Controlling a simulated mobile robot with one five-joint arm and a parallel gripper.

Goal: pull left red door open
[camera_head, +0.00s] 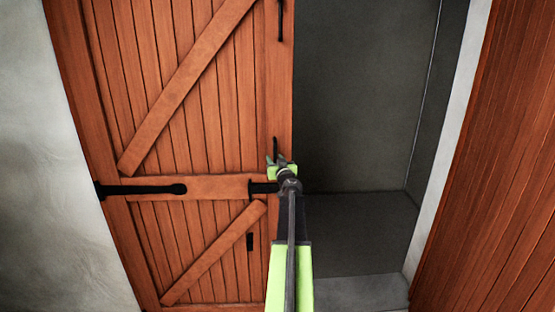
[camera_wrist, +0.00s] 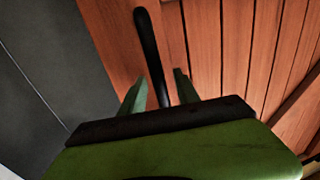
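The left red door (camera_head: 185,90) is orange-red planks with diagonal braces and black iron fittings. It fills the left of the head view and the right of the wrist view (camera_wrist: 235,40). Its black bar handle (camera_head: 275,147) is near the door's right edge. In the wrist view the handle (camera_wrist: 149,45) runs down between my two green fingers. My gripper (camera_wrist: 160,88) is open around the handle, with a gap showing on each side. In the head view my gripper (camera_head: 281,162) is at the handle's lower end, which it partly hides.
A dark grey recess (camera_head: 350,90) is open to the right of the door. A second red plank door (camera_head: 500,170) stands at the far right, beyond a pale frame (camera_head: 455,130). A pale wall (camera_head: 40,180) is on the left. Black hinge straps (camera_head: 145,190) cross the left door.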

